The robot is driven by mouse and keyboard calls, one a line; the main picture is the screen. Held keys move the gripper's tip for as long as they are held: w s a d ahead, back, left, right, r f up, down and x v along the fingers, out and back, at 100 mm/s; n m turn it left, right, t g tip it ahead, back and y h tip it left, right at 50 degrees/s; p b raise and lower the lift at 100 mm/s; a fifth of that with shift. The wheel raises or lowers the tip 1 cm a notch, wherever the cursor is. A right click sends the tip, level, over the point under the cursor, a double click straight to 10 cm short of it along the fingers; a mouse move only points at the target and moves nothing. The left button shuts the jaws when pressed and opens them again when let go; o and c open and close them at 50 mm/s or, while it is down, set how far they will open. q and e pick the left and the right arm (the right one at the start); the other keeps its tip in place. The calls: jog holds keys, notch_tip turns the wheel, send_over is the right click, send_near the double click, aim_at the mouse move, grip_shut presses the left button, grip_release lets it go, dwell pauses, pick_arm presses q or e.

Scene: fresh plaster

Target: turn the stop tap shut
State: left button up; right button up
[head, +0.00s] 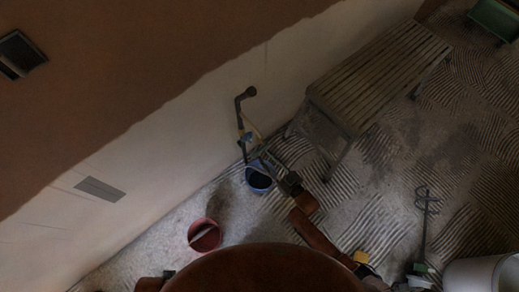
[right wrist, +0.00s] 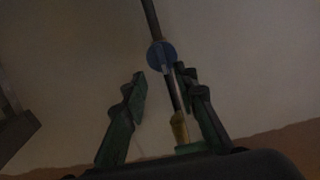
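The stop tap is on a dark pipe (head: 240,112) that stands against the white wall. In the right wrist view it has a round blue body (right wrist: 161,55) and a lever with a yellow end (right wrist: 180,130). My right gripper (head: 262,154) is at the tap, above the blue bucket in the picture. In the right wrist view its green fingers (right wrist: 168,100) are spread apart. The lever lies between them, close to the right finger; I cannot tell if they touch. My left gripper's fingers do not show.
A blue bucket (head: 259,181) stands under the pipe and a red bucket (head: 204,236) stands to its left. A slatted bench (head: 380,73) is at the right along the wall. A mixing paddle (head: 425,215) and a pale tub (head: 482,273) are at the lower right.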

jog(key=shift+v, duration=1.35)
